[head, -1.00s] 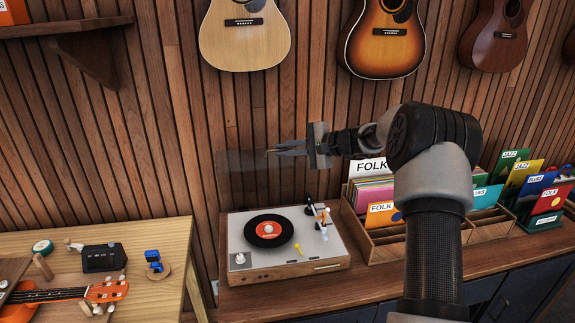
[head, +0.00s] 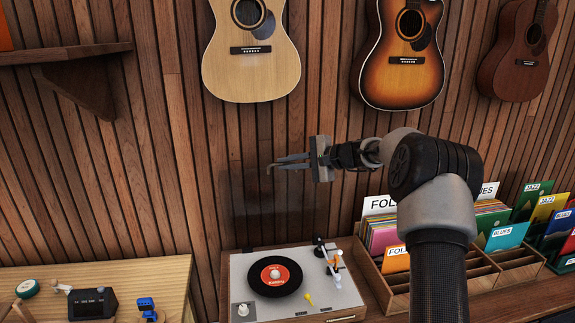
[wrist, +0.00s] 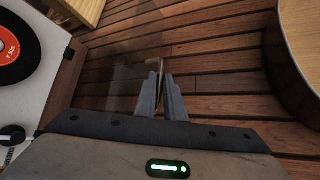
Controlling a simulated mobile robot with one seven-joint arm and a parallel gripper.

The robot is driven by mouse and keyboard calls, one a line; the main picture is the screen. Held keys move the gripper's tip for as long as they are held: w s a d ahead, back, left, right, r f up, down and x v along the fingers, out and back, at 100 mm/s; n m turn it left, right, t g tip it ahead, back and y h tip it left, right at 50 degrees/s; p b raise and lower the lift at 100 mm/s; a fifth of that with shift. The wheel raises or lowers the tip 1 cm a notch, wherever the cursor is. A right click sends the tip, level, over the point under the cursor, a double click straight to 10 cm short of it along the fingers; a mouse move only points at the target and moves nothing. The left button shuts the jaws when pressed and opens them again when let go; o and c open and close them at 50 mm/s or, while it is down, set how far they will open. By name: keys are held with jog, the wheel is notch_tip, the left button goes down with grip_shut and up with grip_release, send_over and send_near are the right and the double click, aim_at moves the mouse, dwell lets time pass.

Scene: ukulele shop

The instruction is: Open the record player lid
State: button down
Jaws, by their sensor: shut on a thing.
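The record player (head: 296,290) stands on the counter at the lower middle of the head view, with a black record with a red label (head: 275,276) on its platter. Its clear lid (head: 245,205) is a faint see-through panel standing raised and steep behind the deck, near the wall. My gripper (head: 272,165) is at the lid's upper edge, its fingers pointing left. In the wrist view my gripper (wrist: 160,88) is shut on a thin edge of the clear lid, and the record player (wrist: 45,75) shows at the left.
Guitars hang on the slatted wall, a pale one (head: 250,65) above the lid and a sunburst one (head: 400,70) above my arm. A record crate (head: 375,265) stands right of the player. A wooden table (head: 150,275) with small tools is at the left.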

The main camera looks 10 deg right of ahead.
jog(key=shift+a+r, duration=0.1)
jog(key=shift+r, duration=0.25)
jog(key=c, duration=1.8)
grip_release()
jog(key=shift+c, duration=0.2)
jog(key=shift+f, duration=0.1)
jog(key=b+v, duration=0.2)
jog(key=v, duration=1.5)
jog(key=shift+s, duration=0.2)
